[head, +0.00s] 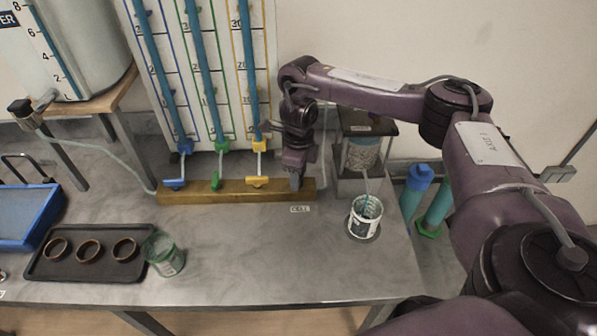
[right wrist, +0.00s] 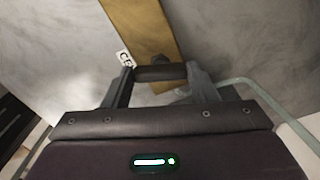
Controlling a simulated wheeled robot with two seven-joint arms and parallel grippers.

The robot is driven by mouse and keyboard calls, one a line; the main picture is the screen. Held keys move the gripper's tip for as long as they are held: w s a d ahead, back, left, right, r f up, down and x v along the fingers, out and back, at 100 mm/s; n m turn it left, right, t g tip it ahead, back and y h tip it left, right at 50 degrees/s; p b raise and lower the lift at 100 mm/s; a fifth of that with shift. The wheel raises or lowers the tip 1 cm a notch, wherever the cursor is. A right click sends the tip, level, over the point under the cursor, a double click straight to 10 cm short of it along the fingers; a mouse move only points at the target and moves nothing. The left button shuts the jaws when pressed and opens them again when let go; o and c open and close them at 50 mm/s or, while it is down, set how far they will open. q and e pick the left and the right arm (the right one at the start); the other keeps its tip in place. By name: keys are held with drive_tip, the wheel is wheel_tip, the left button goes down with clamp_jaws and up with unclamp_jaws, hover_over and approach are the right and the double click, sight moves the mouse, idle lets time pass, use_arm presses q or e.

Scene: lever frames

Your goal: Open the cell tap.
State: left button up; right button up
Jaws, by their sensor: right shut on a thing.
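My right gripper (head: 296,182) points down at the right end of the wooden beam (head: 225,192), just behind the small cell label (head: 299,209). In the right wrist view my gripper (right wrist: 160,76) is shut on the dark bar-shaped handle of the cell tap (right wrist: 160,73), which lies crosswise between the two fingers. The wooden beam (right wrist: 145,30) and the label (right wrist: 125,58) show beyond it. In the head view the gripper hides the cell tap. My left gripper is in neither view.
Blue (head: 174,183), green (head: 216,180) and yellow (head: 257,181) taps stand along the beam below upright tubes. A white cup (head: 365,217) stands right of it, before a small stand holding a pebble-filled vessel (head: 362,153). A green-rimmed cup (head: 163,254) and dark tray (head: 85,268) stand front left.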

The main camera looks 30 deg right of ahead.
drive_tip(key=shift+w+r, duration=0.1)
drive_tip(key=shift+r, duration=0.05)
drive_tip(key=o, duration=1)
drive_tip(key=shift+d, duration=0.1)
wheel_tip(320, 180, up, 8)
drive_tip(key=shift+f+p, duration=0.15)
drive_tip(key=shift+p, duration=0.95)
